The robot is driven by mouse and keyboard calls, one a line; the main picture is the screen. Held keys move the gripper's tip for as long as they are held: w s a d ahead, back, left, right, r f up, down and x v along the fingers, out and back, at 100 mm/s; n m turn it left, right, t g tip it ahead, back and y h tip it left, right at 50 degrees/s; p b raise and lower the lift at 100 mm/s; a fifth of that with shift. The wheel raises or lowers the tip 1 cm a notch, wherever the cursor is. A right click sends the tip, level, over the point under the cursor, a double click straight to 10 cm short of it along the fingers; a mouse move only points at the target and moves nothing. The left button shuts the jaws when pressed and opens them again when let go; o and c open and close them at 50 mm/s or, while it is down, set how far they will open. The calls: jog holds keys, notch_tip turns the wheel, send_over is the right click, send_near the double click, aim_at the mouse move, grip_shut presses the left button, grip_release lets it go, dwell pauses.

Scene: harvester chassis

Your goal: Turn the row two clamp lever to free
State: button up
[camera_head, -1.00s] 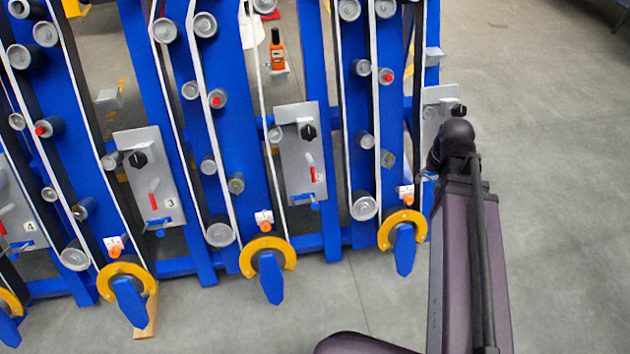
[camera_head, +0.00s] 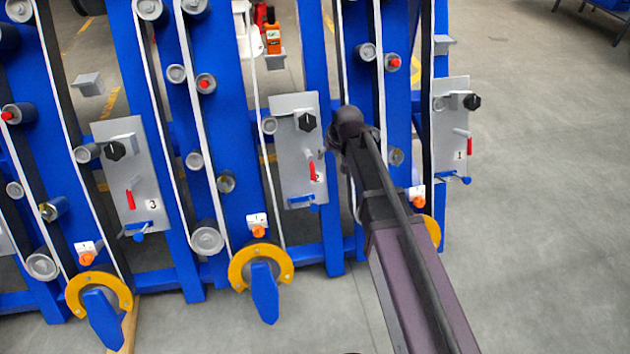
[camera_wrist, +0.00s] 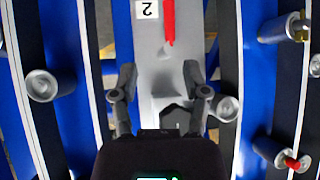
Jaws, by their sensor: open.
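The row two plate (camera_head: 290,160) is a grey panel on the blue frame, marked 2. It carries a black knob (camera_head: 307,121), a red lever (camera_head: 311,171) pointing down and a small blue handle (camera_head: 303,207) at its foot. Which part is the clamp lever is not labelled. In the wrist view the plate (camera_wrist: 150,55) appears upside down, with its red lever (camera_wrist: 169,20) at the top. My gripper (camera_wrist: 159,75) is open and empty in front of this plate. The black knob also shows low between its fingers (camera_wrist: 178,115), partly hidden. My arm hides the gripper in the head view.
Plate 3 (camera_head: 128,165) stands left and plate 1 (camera_head: 450,130) right. Belts and rollers run between them. A yellow arc with a blue lever (camera_head: 264,295) juts out low, left of plate 2. Open floor (camera_head: 550,230) lies to the right.

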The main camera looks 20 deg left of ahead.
aim_at(314, 170)
jog(key=shift+a+f, duration=0.3)
jog(key=shift+a, duration=0.55)
jog(key=shift+f, duration=0.15)
jog(key=b+x, duration=1.3)
jog(key=shift+w+a+f, duration=0.1)
jog(key=shift+f, duration=0.1)
dwell(0.4)
